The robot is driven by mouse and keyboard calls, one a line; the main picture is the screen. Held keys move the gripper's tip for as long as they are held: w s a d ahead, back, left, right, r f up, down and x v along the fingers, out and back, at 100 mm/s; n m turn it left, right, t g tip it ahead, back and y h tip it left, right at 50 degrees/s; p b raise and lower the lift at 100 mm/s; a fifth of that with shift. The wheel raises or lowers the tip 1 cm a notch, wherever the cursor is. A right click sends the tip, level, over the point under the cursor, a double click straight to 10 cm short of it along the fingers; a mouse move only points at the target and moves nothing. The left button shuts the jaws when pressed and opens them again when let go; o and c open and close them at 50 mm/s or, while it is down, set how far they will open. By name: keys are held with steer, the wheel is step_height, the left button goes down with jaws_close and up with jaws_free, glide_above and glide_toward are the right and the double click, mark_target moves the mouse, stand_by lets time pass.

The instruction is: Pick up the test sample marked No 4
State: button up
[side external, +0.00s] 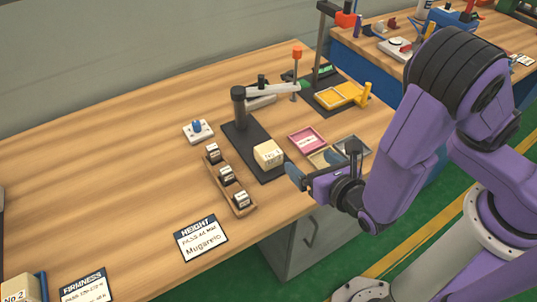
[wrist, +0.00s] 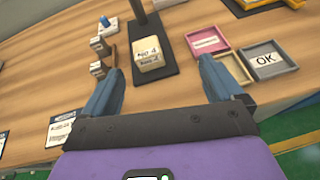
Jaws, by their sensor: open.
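The test sample, a cream block marked No 4 (wrist: 149,55), sits on the black base plate (wrist: 166,78) of a measuring stand. It also shows in the side external view (side external: 268,155), where its marking is too small to read surely. My gripper (side external: 296,172) is just right of the block and near it in that view. In the wrist view my gripper (wrist: 158,72) is open and empty, its two blue-grey fingers wide apart. The block appears between and beyond the fingertips there, apart from both.
A wooden rack (side external: 224,178) with three small black-and-white blocks stands left of the base plate. Pink (side external: 307,140), tan and grey trays lie to its right. The stand's post (side external: 239,108) and arm rise behind the block. A No 2 block (side external: 20,288) is at far lower left.

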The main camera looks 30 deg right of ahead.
mark_target(273, 156)
steer(key=w+f, duration=0.2)
steer(key=w, duration=0.1)
steer(key=w+a+f+n+y, duration=0.1)
steer(key=w+f, duration=0.1)
steer(key=w, duration=0.2)
steer(key=w+a+f+n, duration=0.1)
steer(key=w+f, duration=0.1)
steer(key=w, duration=0.1)
steer(key=shift+w+f, duration=0.25)
steer(key=x, duration=0.4)
steer(key=shift+f, duration=0.45)
steer(key=shift+w+a+f, duration=0.1)
steer(key=shift+w+f, duration=0.1)
steer(key=shift+w, duration=0.25)
steer(key=c, duration=1.1)
steer(key=shift+r, duration=0.1)
steer(key=shift+c, duration=0.2)
